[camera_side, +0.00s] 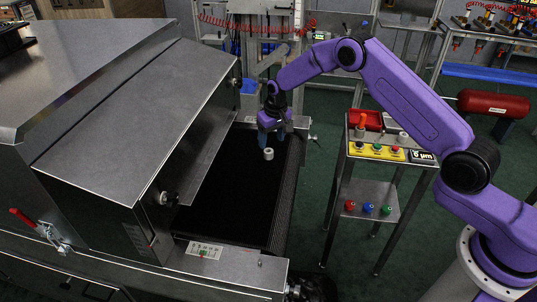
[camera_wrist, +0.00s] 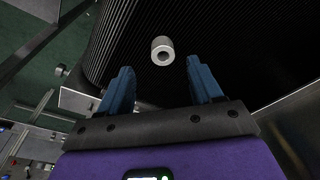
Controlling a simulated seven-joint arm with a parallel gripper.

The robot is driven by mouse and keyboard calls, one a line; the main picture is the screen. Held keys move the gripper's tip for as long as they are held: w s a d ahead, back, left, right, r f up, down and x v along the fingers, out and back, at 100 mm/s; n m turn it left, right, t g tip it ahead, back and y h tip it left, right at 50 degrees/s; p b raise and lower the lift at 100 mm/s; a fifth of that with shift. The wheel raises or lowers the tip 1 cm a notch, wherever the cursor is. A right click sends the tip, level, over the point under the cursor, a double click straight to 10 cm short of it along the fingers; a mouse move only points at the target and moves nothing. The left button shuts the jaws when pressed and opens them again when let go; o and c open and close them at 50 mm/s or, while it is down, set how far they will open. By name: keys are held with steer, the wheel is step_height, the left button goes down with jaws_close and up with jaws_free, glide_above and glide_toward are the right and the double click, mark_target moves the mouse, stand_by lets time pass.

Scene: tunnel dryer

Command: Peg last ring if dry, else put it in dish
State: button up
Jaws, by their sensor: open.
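A small whitish ring (camera_side: 269,155) sits on the black ribbed belt (camera_side: 225,205) near the dryer's outlet. In the wrist view the same ring (camera_wrist: 161,42) shows its dark hole, and nothing touches it. My gripper (camera_side: 272,139) is over the far part of the belt, close to the ring, pointing down. Its blue fingers are spread and empty in the wrist view (camera_wrist: 160,66), with the ring just beyond the gap between their tips. A red dish-like tray (camera_side: 374,119) is on the stand to the right. Whether the ring is dry cannot be told.
The metal dryer hood (camera_side: 125,115) rises left of the belt. The stand (camera_side: 372,190) at right carries a yellow button panel (camera_side: 376,153), a display reading about 0 µm (camera_side: 422,156) and a pale ring-like piece (camera_side: 403,137). Green floor separates belt and stand.

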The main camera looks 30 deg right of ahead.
mark_target(269, 154)
steer(key=shift+w+a+f, duration=0.1)
steer(key=shift+w+f, duration=0.05)
steer(key=shift+f, duration=0.7)
steer(key=shift+w+a+f, duration=0.1)
steer(key=shift+w+f, duration=0.1)
steer(key=shift+f, duration=0.7)
steer(key=shift+w+f, duration=0.15)
steer(key=shift+f, duration=0.7)
steer(key=c, duration=1.1)
